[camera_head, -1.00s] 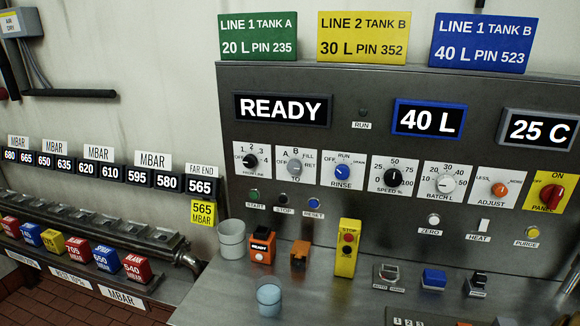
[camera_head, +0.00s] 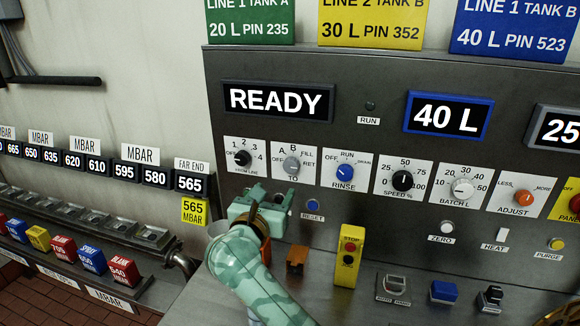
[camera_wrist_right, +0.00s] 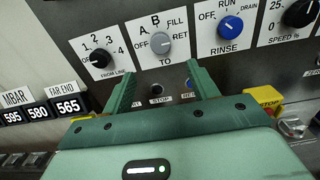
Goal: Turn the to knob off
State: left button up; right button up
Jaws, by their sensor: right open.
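The TO knob (camera_head: 291,164) is a grey dial on a white plate in the panel's knob row, marked OFF, A, B, FILL and RET. It also shows in the right wrist view (camera_wrist_right: 161,42), top centre. I cannot tell for sure which mark its pointer faces. My right gripper (camera_head: 270,194) is just below the knob, apart from it. In the right wrist view its two green fingers (camera_wrist_right: 162,76) are spread and empty, one on each side below the TO label. My left gripper is not in view.
The FROM LINE knob (camera_head: 242,158) is left of TO and the blue RINSE knob (camera_head: 345,172) is right. Small buttons lie below, partly hidden by my gripper. A yellow stop box (camera_head: 348,255) and an orange block (camera_head: 297,260) stand on the ledge.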

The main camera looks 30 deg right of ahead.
aim_at(290, 167)
jog(key=x, duration=1.3)
jog(key=c, duration=1)
